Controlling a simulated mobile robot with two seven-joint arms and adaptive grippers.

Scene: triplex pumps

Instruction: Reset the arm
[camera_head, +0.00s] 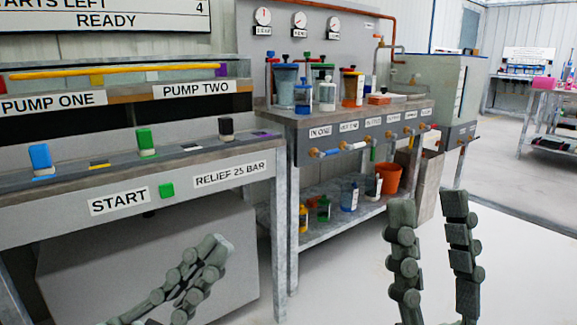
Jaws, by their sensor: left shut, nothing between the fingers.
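My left gripper (214,247) is low in front of the pump bench, its grey jointed fingers together at the tips and nothing held. It is below the START label and apart from the bench. My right gripper (428,203) points up at the lower right, its two fingers apart with empty space between them. It is in front of the open floor, to the right of the shelf bench. The wrists of both grippers are cut off by the lower picture edge.
The pump bench (40,222) carries blue, green and black switches and a green START button (166,190). The second bench (300,150) holds cups and bottles above a row of taps, with bottles and an orange bucket (389,178) on its lower shelf. The floor (520,265) at right is clear.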

